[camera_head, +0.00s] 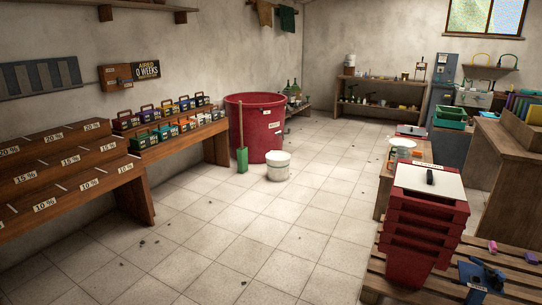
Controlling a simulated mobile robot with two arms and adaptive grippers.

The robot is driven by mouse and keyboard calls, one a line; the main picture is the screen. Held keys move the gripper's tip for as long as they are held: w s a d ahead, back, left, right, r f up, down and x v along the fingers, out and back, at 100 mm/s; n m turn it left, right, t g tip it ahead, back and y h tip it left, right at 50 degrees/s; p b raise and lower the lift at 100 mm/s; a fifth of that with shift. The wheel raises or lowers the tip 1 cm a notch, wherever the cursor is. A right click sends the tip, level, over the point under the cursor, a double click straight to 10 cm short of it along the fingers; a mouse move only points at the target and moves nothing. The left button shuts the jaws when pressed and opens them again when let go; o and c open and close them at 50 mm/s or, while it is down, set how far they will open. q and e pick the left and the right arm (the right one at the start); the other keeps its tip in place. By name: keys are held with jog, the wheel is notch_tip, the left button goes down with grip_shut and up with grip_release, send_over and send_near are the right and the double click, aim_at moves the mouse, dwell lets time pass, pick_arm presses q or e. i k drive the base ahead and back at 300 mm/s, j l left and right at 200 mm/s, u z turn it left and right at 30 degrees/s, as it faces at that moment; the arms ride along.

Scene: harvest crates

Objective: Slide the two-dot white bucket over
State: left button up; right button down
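A white bucket (278,167) stands upright on the tiled floor near the middle of the view, just in front of a large red tub. Whether it bears two dots is too small to tell. Neither of my grippers shows in the head view, so their state and their distance from the bucket are hidden.
The large red tub (257,128) stands behind the bucket, with a green shovel (242,158) upright at its front left. A wooden bench (215,128) with small coloured boxes is at left. Stacked red crates (424,232) stand at front right. The middle floor is mostly clear.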

aim_at(278, 169)
jog(key=i, duration=5.3)
jog(key=l, duration=0.1)
